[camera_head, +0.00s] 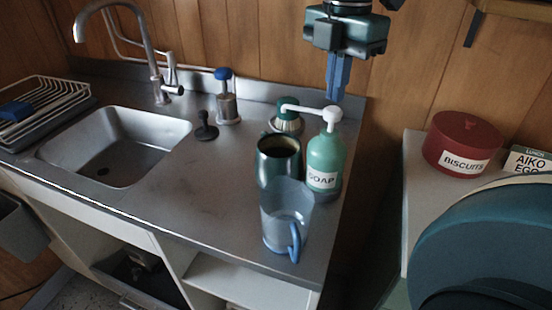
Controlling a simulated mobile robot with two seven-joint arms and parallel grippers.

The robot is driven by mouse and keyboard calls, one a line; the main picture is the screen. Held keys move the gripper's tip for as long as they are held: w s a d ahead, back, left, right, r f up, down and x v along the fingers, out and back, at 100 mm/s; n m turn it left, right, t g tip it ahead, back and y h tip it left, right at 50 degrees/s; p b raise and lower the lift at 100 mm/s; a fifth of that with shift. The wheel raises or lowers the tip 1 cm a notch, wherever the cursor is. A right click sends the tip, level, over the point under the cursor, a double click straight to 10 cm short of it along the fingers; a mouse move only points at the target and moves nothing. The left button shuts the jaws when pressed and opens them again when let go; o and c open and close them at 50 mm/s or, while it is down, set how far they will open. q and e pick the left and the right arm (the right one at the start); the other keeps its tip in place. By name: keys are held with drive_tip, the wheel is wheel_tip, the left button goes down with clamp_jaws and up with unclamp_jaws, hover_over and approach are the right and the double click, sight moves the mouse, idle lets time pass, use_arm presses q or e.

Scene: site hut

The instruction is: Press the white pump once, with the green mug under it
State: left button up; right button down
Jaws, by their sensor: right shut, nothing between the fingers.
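The white pump (331,114) tops a green soap bottle (324,158) labelled SOAP, near the counter's right end. Its spout points left. The dark green mug (277,166) stands upright just left of the bottle, with its open top below the spout tip in the picture. I cannot tell whether it is exactly under it. A translucent blue-grey jug hides its lower front. My right gripper (336,96) comes down from the top, shut and empty, its fingertips close above or behind the pump head. I cannot tell whether they touch. My left gripper is not in view.
The blue-grey jug (283,226) stands at the counter's front edge. Behind are a green-topped container (288,122), a blue-topped dispenser (227,103) and a black plug (206,128). The sink (130,150) lies left. A red biscuit tin (462,141) stands on a separate surface at right.

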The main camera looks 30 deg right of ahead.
sight(334, 110)
idle(0.5)
drive_tip(key=shift+f+b, duration=0.35)
drive_tip(key=shift+f, duration=0.3)
drive_tip(key=shift+f+b, duration=0.45)
drive_tip(key=shift+b, duration=0.25)
drive_tip(key=shift+f+b, duration=0.45)
drive_tip(key=shift+f, duration=0.05)
use_arm(q)
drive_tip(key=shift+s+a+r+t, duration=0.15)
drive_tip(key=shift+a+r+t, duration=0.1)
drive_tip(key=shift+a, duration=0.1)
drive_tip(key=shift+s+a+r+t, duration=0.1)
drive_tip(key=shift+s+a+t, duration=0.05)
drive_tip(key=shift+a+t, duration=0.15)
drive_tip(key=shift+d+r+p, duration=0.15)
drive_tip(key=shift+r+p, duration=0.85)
drive_tip(key=shift+p, duration=0.1)
use_arm(e)
drive_tip(key=shift+r, duration=1.55)
